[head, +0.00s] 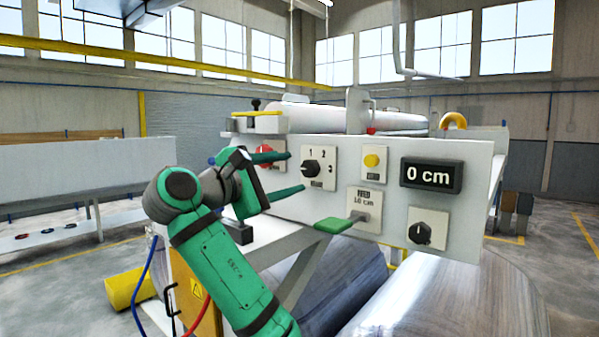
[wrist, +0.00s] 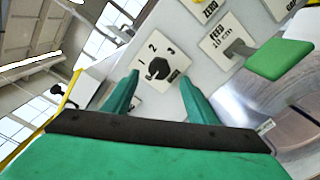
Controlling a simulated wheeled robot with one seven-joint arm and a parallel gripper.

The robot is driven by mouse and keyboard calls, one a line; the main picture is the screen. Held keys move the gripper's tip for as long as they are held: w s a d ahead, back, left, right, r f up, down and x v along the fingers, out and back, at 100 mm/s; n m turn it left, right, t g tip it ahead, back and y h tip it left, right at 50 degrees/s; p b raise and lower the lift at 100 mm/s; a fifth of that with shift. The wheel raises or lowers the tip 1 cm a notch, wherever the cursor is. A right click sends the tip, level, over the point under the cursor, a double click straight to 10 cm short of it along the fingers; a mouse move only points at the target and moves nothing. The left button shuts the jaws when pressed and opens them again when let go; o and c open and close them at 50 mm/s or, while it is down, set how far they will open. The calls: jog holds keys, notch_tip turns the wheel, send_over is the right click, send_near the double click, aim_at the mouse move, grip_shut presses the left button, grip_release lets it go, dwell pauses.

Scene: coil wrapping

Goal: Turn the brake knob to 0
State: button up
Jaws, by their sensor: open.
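A black knob (head: 312,168) sits on a white plate marked 1, 2 and 3 on the machine's panel. It also shows in the wrist view (wrist: 159,69), between and beyond the fingertips. I take it for the brake knob; its small label is unreadable and I cannot tell its setting. My gripper (head: 296,171) is open and empty, its green fingers pointing at the panel just left of this knob in the head view. In the wrist view my gripper (wrist: 159,82) has one finger on each side of the knob's plate. I see no contact with the knob.
The panel (head: 391,153) also carries a red control (head: 264,155), a yellow button (head: 371,161), a "0 cm" display (head: 431,175) and another black knob (head: 420,233). A feed lever with a green handle (head: 335,225) juts out right of and below my gripper.

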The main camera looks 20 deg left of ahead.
jog(key=shift+v, duration=1.95)
